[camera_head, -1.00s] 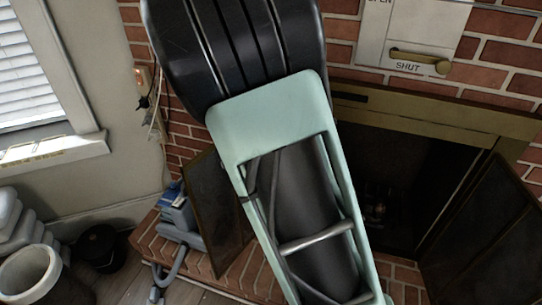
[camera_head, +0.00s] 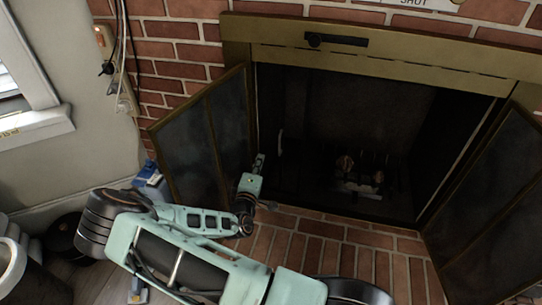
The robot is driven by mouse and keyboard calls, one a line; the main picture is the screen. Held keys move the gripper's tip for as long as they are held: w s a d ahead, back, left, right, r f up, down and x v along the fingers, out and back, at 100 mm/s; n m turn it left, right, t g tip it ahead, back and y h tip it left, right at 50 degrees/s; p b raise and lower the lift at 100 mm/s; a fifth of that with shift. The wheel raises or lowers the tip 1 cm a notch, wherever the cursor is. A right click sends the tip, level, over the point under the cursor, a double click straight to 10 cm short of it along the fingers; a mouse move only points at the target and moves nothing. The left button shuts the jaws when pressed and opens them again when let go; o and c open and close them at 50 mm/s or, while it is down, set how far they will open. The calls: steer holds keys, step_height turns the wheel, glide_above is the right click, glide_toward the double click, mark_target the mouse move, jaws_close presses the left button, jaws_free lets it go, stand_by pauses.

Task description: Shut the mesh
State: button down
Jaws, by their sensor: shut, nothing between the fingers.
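The fireplace mesh shows as two dark framed folding panels, both standing open. The left mesh panel (camera_head: 186,145) is swung out to the left of the firebox, with a fold down its middle. The right mesh panel (camera_head: 490,205) is swung out to the right and runs out of the picture. My gripper (camera_head: 259,164) is at the lower right edge of the left panel, by the firebox opening. It is shut and empty. Its fingertips are small and dim, so I cannot tell whether they touch the panel.
The firebox (camera_head: 340,120) is dark inside. A brass frame (camera_head: 390,45) with a black handle (camera_head: 336,41) runs across its top. A brick hearth (camera_head: 300,240) lies in front. A blue object (camera_head: 150,180) is behind my arm. Cables (camera_head: 122,60) hang on the wall at left.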

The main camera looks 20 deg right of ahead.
mark_target(276, 141)
steer(key=w+d+b, duration=0.1)
steer(key=w, duration=0.1)
steer(key=w+d+f+n+t+b, duration=0.1)
steer(key=w, duration=0.2)
steer(key=w+d+f+n+b, duration=0.1)
steer(key=w, duration=0.1)
steer(key=shift+w+d+f+t+y, duration=0.25)
steer(key=shift+w+d+t+y, duration=0.05)
steer(key=shift+d, duration=0.1)
steer(key=shift+s+d+r, duration=0.1)
steer(key=shift+s+d, duration=0.25)
steer(key=shift+d, duration=0.25)
steer(key=shift+s+d, duration=0.35)
steer(key=shift+d, duration=0.25)
steer(key=shift+s+d+b, duration=0.3)
steer(key=shift+s+d, duration=0.05)
